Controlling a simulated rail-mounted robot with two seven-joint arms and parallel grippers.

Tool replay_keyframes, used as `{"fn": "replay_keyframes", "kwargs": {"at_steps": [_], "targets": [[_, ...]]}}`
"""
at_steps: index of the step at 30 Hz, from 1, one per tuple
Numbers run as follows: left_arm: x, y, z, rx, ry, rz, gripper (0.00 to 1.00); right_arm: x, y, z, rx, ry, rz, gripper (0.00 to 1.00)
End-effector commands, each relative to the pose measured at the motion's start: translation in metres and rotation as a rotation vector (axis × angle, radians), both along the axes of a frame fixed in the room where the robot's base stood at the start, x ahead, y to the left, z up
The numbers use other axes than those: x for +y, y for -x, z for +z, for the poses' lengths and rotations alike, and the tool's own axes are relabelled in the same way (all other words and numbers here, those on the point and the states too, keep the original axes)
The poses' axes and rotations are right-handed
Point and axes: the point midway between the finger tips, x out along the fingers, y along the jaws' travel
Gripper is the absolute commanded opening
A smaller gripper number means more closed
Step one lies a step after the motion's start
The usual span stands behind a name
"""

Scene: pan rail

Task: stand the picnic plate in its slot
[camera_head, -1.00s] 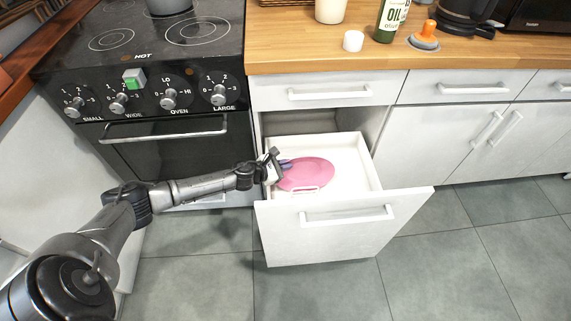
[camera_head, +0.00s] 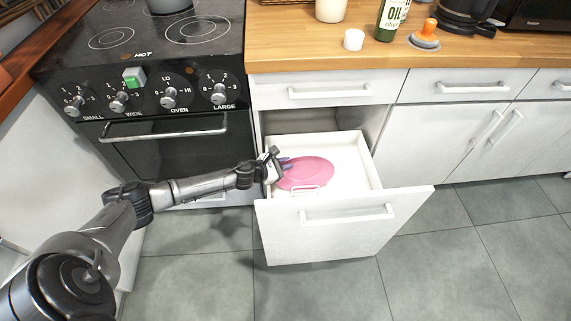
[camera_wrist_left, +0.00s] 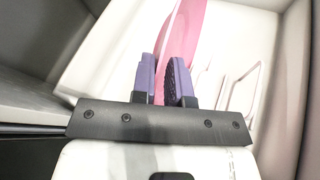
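The pink picnic plate (camera_head: 308,173) is inside the open drawer, its round face showing in the head view. In the left wrist view the plate (camera_wrist_left: 188,32) is seen nearly edge-on and runs down between the fingers. My left gripper (camera_head: 284,163) reaches over the drawer's left side. Its purple fingers (camera_wrist_left: 163,75) are shut on the plate's rim. A white wire rack (camera_head: 304,189) stands in the drawer by the plate's near edge; its loops (camera_wrist_left: 240,88) show right of the plate in the wrist view. The plate's lower edge and its exact fit to the slot cannot be made out. My right gripper is out of view.
The white drawer (camera_head: 344,226) is pulled out, with bare floor inside to the plate's right. The black stove (camera_head: 165,150) stands to the left. A wooden counter (camera_head: 290,52) above holds a bottle (camera_head: 388,22), a white cup and other items.

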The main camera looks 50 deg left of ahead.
Motion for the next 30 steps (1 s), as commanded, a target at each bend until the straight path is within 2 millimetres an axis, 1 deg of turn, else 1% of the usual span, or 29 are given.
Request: {"fn": "replay_keyframes", "kwargs": {"at_steps": [13,30], "targets": [[0.002,0.01,0.003,0.002,0.001,0.0,0.14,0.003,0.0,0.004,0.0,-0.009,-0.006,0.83],[0.006,0.025,0.008,0.001,0.0,-0.001,0.14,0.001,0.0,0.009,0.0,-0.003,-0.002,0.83]]}}
